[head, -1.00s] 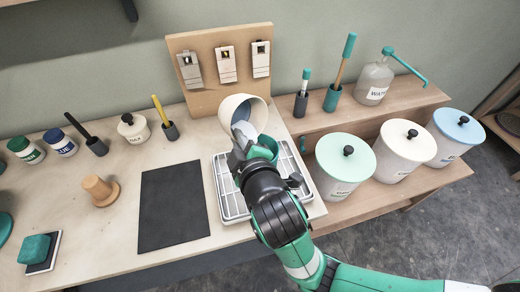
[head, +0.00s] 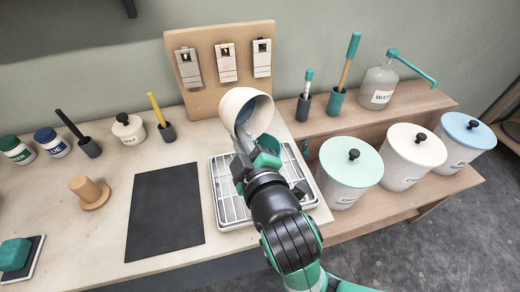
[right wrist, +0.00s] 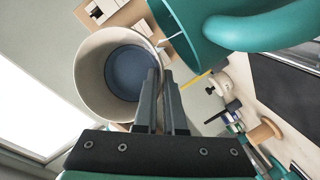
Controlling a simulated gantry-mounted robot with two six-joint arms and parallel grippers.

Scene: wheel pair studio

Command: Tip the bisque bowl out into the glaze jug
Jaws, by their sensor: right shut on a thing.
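The bisque bowl (head: 246,106) is off-white and held well tilted on its side above the grated tray (head: 222,202). In the right wrist view I look into the bowl (right wrist: 88,78), and a blue-grey round area shows inside. My right gripper (head: 243,148) is shut on the bowl's wall; its dark fingers (right wrist: 162,100) also show in the wrist view. The teal glaze jug (head: 268,145) is mostly hidden behind my gripper. In the wrist view the jug (right wrist: 190,30) and its thick handle are close beside the bowl's mouth. My left gripper is not in view.
A board with tile samples (head: 212,98) stands behind the bowl. Lidded buckets (head: 350,165) stand at the right, with brush holders (head: 335,102) and a water bottle (head: 378,85) on the shelf behind. A dark mat (head: 165,212) lies empty at the left.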

